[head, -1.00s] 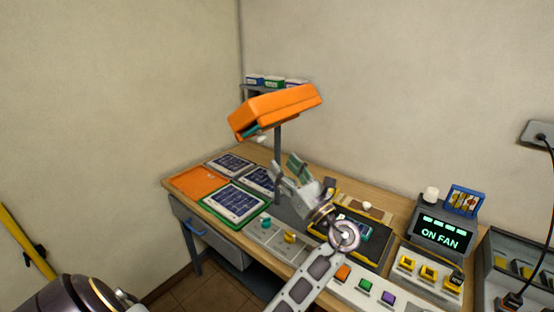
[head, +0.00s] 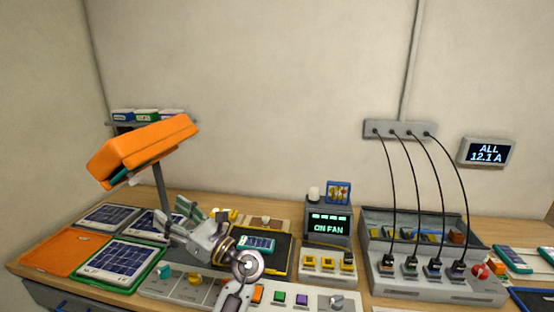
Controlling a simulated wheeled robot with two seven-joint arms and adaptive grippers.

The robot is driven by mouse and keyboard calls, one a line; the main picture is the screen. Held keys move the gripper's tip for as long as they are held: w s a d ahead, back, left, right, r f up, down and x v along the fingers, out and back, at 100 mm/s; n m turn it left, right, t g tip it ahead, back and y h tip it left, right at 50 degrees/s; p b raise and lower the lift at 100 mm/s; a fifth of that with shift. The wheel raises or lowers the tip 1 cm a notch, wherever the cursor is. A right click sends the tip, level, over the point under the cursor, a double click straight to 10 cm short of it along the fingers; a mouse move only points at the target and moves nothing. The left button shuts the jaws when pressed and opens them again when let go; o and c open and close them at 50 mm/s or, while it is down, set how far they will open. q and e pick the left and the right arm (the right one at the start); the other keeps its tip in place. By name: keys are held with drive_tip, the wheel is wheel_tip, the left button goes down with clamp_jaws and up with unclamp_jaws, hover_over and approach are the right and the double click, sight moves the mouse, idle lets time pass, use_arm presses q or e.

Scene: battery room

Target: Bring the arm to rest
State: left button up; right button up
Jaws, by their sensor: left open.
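My left gripper (head: 178,216) is open and empty. It is over the bench, between the green-framed panel card and the black mat, in front of the lamp post. Its arm comes up from the bottom of the view and hides part of the control strip. A teal-and-dark module (head: 257,244) lies on the black mat (head: 281,256), just right of the gripper. My right gripper is not in view.
An orange lamp (head: 145,147) overhangs the bench's left side. Panel cards (head: 122,260) and an orange sheet (head: 62,250) lie below it. The "ON FAN" unit (head: 328,228) and a cabled charger box (head: 435,283) stand to the right. A wall display (head: 486,152) reads "ALL 12.1 A".

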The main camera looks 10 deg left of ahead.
use_arm(q)
drive_tip(key=s+a+f+n+h, duration=0.2)
drive_tip(key=f+n+h, duration=0.25)
drive_tip(key=f, duration=0.65)
drive_tip(key=s+a+f+n+h, duration=0.25)
drive_tip(key=f+h, duration=0.35)
drive_tip(key=f, duration=0.5)
drive_tip(key=s+d+f+n+g+h, duration=0.3)
drive_tip(key=s+d+f+n+h, duration=0.8)
drive_tip(key=s+d+f+n, duration=0.3)
drive_tip(key=s+a+f+m+g, duration=0.1)
drive_tip(key=s+f, duration=0.1)
drive_tip(key=f, duration=1.4)
drive_tip(key=s+a+f+m+g, duration=0.1)
drive_tip(key=s+f, duration=0.1)
drive_tip(key=f, duration=1.4)
drive_tip(key=s+a+f, duration=0.1)
drive_tip(key=s+f, duration=0.8)
drive_tip(key=s, duration=0.2)
drive_tip(key=s+a+f+g, duration=0.1)
drive_tip(key=s+a+f, duration=0.1)
drive_tip(key=s+f, duration=0.8)
drive_tip(key=shift+s+a+f, duration=0.2)
drive_tip(key=shift+s+a, duration=0.1)
drive_tip(key=shift+s, duration=0.2)
